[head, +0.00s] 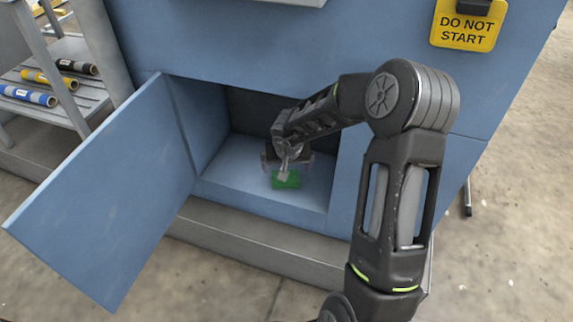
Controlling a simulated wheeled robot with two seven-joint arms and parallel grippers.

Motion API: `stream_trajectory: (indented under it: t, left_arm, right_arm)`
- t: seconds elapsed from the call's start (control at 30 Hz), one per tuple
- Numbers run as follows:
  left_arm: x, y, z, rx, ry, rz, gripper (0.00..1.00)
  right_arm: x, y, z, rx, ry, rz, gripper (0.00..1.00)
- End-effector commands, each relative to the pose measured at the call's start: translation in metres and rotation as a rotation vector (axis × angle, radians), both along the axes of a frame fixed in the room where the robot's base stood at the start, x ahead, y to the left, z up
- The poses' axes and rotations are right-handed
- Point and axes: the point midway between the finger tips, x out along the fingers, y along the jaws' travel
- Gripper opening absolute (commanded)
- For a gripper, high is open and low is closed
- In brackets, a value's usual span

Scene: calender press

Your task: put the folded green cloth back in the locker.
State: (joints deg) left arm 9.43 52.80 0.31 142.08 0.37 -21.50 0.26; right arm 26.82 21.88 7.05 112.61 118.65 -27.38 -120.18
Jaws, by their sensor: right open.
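The green cloth (291,181) lies on the floor of the open locker (235,170), in the lower part of the blue machine. My right gripper (284,172) reaches into the locker and is open, right at the cloth and partly in front of it. I cannot tell whether the fingers touch the cloth. The locker door (110,190) is swung wide open to the left. My left gripper is not in view.
A yellow "DO NOT START" sign (467,30) hangs on the machine at the upper right. A rack (65,85) with several coloured rolls stands at the left. A grey ledge (250,250) runs below the locker opening. Bare concrete floor lies in front.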

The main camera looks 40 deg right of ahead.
Motion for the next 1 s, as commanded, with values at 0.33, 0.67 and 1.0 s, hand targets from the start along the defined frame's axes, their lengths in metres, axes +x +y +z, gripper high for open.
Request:
stream_trajectory:
  t: [0.33,0.67,1.0]
  left_arm:
    - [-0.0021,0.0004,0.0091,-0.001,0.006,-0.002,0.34]
    - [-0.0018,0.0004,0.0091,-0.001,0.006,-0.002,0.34]
    - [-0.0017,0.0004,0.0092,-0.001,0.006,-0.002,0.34]
  right_arm:
    - [-0.0054,0.0030,0.0126,0.000,0.001,0.000,1.00]
    - [-0.0050,0.0031,0.0126,0.001,0.001,0.000,1.00]
    - [-0.0057,0.0043,0.0106,0.000,0.003,0.001,1.00]
